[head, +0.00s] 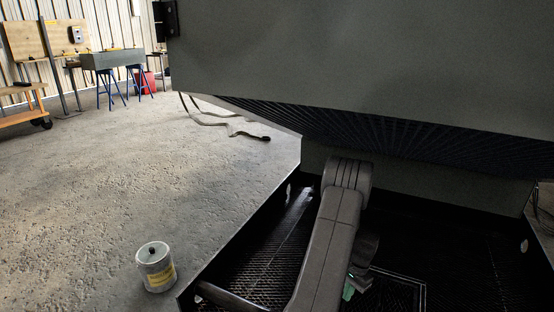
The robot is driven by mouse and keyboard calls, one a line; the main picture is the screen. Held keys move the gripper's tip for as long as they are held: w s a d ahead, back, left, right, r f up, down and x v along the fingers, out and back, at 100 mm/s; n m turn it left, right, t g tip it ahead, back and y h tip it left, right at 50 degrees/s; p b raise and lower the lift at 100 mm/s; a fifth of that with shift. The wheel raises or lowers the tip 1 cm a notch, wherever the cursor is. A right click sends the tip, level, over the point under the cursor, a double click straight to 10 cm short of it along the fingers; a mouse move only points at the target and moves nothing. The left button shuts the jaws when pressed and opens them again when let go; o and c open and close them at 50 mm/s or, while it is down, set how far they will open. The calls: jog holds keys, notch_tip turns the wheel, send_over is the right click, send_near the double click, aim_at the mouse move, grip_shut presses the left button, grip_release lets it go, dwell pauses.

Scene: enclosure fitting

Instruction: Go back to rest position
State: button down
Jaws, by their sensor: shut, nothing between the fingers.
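My arm rises from the bottom middle of the head view over a dark, mesh-floored tray and bends at a rounded grey joint near the large enclosure. Behind and right of the upper link, darker parts of my arm show with a small green patch beside them. I cannot make out my gripper's fingers; they are hidden behind my own arm or out of the picture. The big grey enclosure (360,60) fills the upper right, with a dark ribbed underside (400,140) close above the bent joint. I cannot tell whether they touch.
A grey box on blue trestles (112,60), a red bucket (146,82) and a wooden cart (22,98) stand far left. The left floor is mostly clear.

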jog(key=f+n, duration=0.1)
jog(key=n, duration=0.1)
jog(key=w+d+f+n+b, duration=0.1)
jog(key=n, duration=0.1)
jog(key=n+g+h, duration=0.1)
jog(key=n, duration=0.1)
jog(key=shift+w+d+f+n+b, duration=0.3)
jog(key=shift+f, duration=0.1)
jog(key=n, duration=0.1)
jog(key=w+n, duration=0.1)
jog(key=n, duration=0.1)
jog(key=shift+d+h, duration=0.2)
jog(key=shift+h, duration=0.2)
jog(key=n, duration=0.1)
jog(key=w+n, duration=0.1)
jog(key=shift+w+n+h, duration=0.1)
jog(key=shift+n+h, duration=0.2)
jog(key=shift+n, duration=0.1)
jog(key=shift+w, duration=0.25)
